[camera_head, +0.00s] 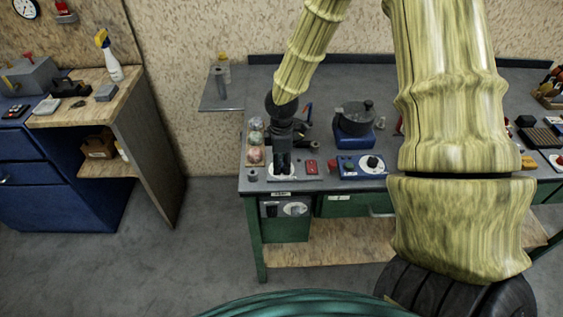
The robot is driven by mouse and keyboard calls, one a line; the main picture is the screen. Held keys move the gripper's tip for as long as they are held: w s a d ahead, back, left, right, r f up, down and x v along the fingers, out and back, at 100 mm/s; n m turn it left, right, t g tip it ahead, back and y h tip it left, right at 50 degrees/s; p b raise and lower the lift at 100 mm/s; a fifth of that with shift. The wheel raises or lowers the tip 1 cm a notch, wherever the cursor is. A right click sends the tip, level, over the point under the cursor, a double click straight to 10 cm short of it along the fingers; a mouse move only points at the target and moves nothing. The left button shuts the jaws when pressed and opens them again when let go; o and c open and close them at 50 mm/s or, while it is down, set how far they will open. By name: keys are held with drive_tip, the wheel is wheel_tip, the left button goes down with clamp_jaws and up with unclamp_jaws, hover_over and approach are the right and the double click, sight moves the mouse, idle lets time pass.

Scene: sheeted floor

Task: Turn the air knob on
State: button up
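My dark gripper (282,168) points down at the left front of the grey workbench (335,90). Its fingers are right over a white round dial plate (291,176) and hide its middle, so I cannot see whether a knob is between them or touched. Another white dial with a dark knob (372,162) sits on a blue box to the right. A third white dial (295,209) is on the front panel below the bench top. No label is readable, so I cannot tell which one is the air knob. The finger gap is too small to judge.
A red block (311,167) lies right of the gripper, and a jar-like stack of colored balls (256,140) stands left. A dark pot (354,117) on a blue base is behind. A wooden-topped bench (75,110) with a spray bottle (109,55) stands left. Floor between is clear.

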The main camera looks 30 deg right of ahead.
drive_tip(key=c, duration=0.4)
drive_tip(key=shift+m, duration=0.3)
drive_tip(key=m+p, duration=0.1)
drive_tip(key=m, duration=0.4)
drive_tip(key=shift+r+p, duration=0.1)
drive_tip(key=shift+p, duration=0.25)
drive_tip(key=m+p, duration=0.1)
drive_tip(key=m, duration=0.4)
drive_tip(key=shift+m, duration=0.4)
drive_tip(key=m+p, duration=0.1)
drive_tip(key=m, duration=0.5)
drive_tip(key=m+p, duration=0.1)
drive_tip(key=m, duration=0.5)
drive_tip(key=shift+w, duration=0.1)
drive_tip(key=shift+m, duration=0.4)
